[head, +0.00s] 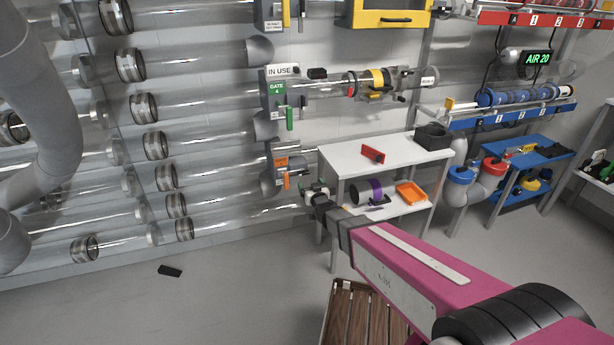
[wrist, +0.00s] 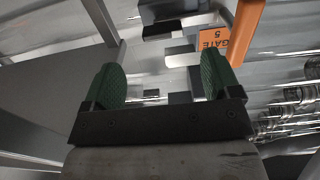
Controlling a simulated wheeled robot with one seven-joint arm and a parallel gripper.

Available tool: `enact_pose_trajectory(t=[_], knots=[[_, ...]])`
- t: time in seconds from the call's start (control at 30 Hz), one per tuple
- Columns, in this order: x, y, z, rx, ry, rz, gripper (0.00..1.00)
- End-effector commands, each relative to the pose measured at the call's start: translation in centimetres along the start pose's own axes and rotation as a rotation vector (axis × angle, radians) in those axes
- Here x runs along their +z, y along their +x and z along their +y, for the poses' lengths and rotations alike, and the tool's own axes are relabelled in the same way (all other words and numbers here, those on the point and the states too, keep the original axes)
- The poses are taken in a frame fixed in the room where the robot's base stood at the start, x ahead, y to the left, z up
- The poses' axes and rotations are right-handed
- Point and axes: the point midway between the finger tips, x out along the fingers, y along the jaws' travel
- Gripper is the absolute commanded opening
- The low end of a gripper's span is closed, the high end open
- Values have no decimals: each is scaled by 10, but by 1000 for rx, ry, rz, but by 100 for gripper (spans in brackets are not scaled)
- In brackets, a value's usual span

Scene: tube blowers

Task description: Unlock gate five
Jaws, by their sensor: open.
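Gate five has an orange "GATE 5" label (wrist: 213,39) at the upper right of the wrist view. An orange handle (wrist: 246,32) stands beside the label. In the head view, gate five's orange plate (head: 281,161) and orange handle (head: 287,181) are on a grey housing at the end of a clear tube. My gripper (head: 314,191) is just right of and below them. In the wrist view, my gripper (wrist: 163,83) has its green fingers wide apart. Grey and dark blocks show beyond the fingers; I cannot tell whether one is a lock. The orange handle is outside the fingers.
A white shelf table (head: 390,152) with a red item (head: 373,153) stands right of my gripper. Gate four (head: 277,90) with a green handle (head: 289,119) is above gate five. A black object (head: 170,270) lies on the floor; a wooden slatted item (head: 350,316) is near my arm.

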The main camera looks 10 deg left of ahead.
Motion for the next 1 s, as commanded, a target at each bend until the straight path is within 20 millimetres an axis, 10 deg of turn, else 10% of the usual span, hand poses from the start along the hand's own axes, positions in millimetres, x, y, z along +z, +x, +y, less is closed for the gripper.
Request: enact_pose_trajectory(t=[0.4, 0.77, 1.0], knots=[[2, 72, 0, 0, 0, 0, 83], [0, 78, 0, 1, 0, -1, 83], [0, 78, 0, 1, 0, -1, 15]])
